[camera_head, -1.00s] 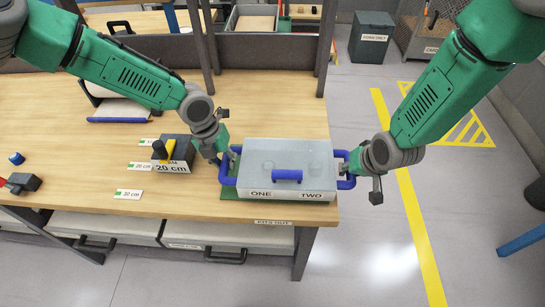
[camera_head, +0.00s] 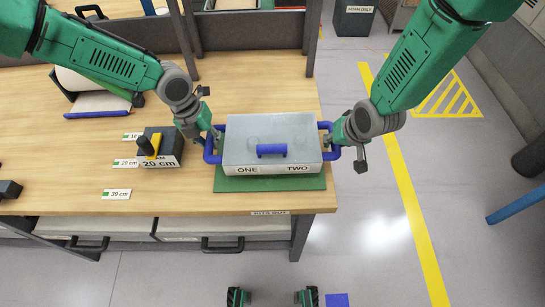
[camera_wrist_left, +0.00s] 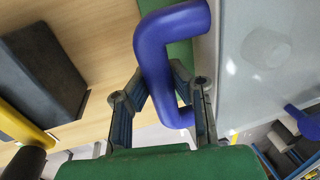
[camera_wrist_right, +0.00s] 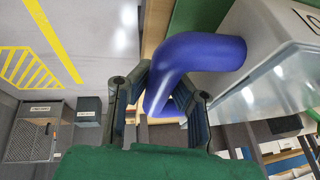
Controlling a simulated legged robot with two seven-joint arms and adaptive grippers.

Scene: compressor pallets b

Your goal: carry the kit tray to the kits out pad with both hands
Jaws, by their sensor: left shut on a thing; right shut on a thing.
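The kit tray (camera_head: 236,150) is a grey box with a pale lid, a blue front handle and "ONE" and "TWO" labels. It is level over the green kits out pad (camera_head: 270,184), whose front strip shows bare. I cannot tell whether it touches the pad. My left gripper (camera_head: 213,137) is shut on the tray's left blue handle, which also shows in the left wrist view (camera_wrist_left: 155,55). My right gripper (camera_head: 331,140) is shut on the right blue handle, also seen in the right wrist view (camera_wrist_right: 195,55).
The pad lies at the table's (camera_head: 60,185) front right corner, above a "KITS OUT" label (camera_head: 270,212). A dark block with a yellow part (camera_head: 163,147) stands left of the tray, near distance labels. A 30 cm label (camera_head: 117,194) lies at front left. Right of the table is open floor.

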